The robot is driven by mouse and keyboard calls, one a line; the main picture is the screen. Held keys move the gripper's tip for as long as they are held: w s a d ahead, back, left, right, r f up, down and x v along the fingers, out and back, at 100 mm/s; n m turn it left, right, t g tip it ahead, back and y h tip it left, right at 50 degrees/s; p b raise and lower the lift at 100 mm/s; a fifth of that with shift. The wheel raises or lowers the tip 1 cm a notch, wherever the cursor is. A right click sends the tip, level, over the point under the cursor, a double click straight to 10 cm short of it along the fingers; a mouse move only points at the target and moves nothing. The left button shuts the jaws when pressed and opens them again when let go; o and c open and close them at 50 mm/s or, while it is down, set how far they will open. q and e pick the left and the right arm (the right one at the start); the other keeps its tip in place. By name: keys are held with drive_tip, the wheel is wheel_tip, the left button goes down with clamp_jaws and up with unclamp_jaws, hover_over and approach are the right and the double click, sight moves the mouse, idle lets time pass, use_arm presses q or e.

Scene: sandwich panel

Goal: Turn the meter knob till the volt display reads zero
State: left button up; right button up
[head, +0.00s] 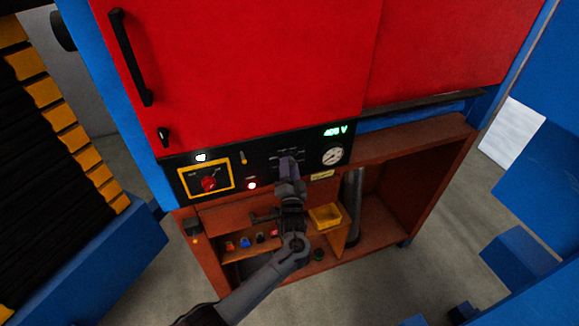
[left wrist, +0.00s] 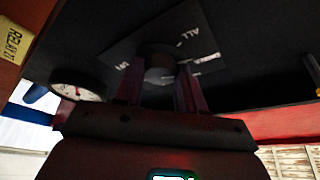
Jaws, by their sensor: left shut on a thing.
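The meter knob (left wrist: 158,62) is a dark round knob on a black plate with white lettering, seen in the left wrist view. My left gripper (head: 288,165) is at the black control panel (head: 262,160), with its two fingers (left wrist: 158,80) on either side of the knob, shut on it. In the head view the gripper hides the knob. The volt display (head: 335,131) glows green at the panel's upper right and reads about 40-something V; the last digit is hard to read. My right gripper is in neither view.
A round gauge (head: 333,155) sits right of the gripper. A red rotary switch (head: 208,183) on a yellow-edged plate and a lit red lamp (head: 252,185) are to the left. Red doors (head: 240,70) rise above.

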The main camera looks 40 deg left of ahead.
use_arm(q)
drive_tip(key=o, duration=1)
drive_tip(key=shift+o, duration=0.2)
drive_tip(key=shift+s+d+f, duration=0.1)
drive_tip(key=b+v, duration=0.1)
drive_tip(key=v, duration=0.9)
drive_tip(key=shift+s+d, duration=0.2)
drive_tip(key=shift+s, duration=0.05)
